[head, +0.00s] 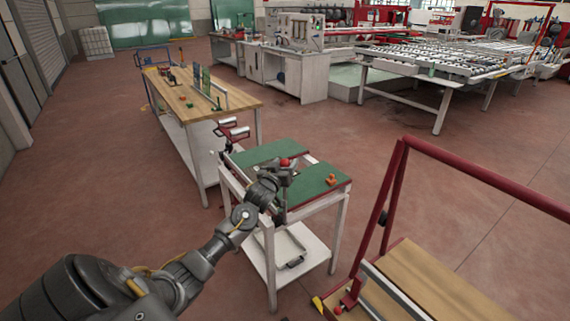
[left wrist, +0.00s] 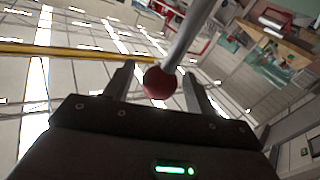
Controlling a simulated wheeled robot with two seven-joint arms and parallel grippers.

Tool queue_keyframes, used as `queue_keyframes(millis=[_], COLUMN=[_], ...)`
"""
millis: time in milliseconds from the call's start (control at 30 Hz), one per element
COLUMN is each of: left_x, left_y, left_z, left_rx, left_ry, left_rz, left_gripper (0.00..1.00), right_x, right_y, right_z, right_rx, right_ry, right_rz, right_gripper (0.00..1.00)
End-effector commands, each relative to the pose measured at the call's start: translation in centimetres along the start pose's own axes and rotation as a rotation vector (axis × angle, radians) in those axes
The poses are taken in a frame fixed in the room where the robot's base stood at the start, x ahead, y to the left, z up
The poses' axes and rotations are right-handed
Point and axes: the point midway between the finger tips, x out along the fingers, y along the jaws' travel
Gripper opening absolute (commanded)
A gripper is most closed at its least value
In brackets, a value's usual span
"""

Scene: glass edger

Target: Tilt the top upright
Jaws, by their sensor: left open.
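The small white stand carries a green top (head: 268,153) in two panels, which lies flat. A red ball knob (head: 285,162) shows at the gap between the panels. In the left wrist view the red knob (left wrist: 160,82) sits on the end of a pale metal rod (left wrist: 190,38). My left gripper (head: 284,172) is at the stand's near edge, right by the knob. The left wrist view shows its two fingers (left wrist: 158,88) apart, one on each side of the knob. I cannot tell whether they touch it. My right gripper is not in view.
An orange piece (head: 332,180) lies on the right green panel. A wooden workbench (head: 215,98) stands behind to the left. A red-framed cart (head: 437,283) stands close on the right. The stand's lower shelf (head: 290,258) is below. Open floor (head: 110,150) lies to the left.

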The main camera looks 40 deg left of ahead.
Motion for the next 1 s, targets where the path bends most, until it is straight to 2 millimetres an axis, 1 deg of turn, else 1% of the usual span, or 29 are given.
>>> queue_keyframes(millis=[200, 233, 600, 633, 667, 867, 1000], left_x=[0.05, 0.05, 0.03, 0.03, 0.03, -0.02, -0.18], left_y=[0.02, 0.03, 0.02, 0.02, 0.02, 0.13, 0.65], left_z=[0.05, 0.05, 0.05, 0.05, 0.05, 0.15, 0.46], left_rx=[0.0, 0.0, 0.0, 0.0, 0.0, -0.003, -0.015], left_ry=[-0.001, -0.001, -0.001, -0.001, -0.001, 0.003, 0.015], left_rz=[0.0, 0.0, 0.0, 0.0, 0.0, 0.003, 0.016], left_gripper=[0.56, 0.54, 0.06, 0.02, 0.0, 0.0, 0.0], right_x=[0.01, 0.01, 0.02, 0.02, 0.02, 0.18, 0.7], right_y=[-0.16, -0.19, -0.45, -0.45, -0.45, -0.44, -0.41], right_z=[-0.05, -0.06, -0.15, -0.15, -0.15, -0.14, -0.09], right_rx=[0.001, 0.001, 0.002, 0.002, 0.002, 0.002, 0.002], right_ry=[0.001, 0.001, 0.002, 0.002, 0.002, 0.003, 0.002], right_rz=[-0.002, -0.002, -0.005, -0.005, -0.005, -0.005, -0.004], right_gripper=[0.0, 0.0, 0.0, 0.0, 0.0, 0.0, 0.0])
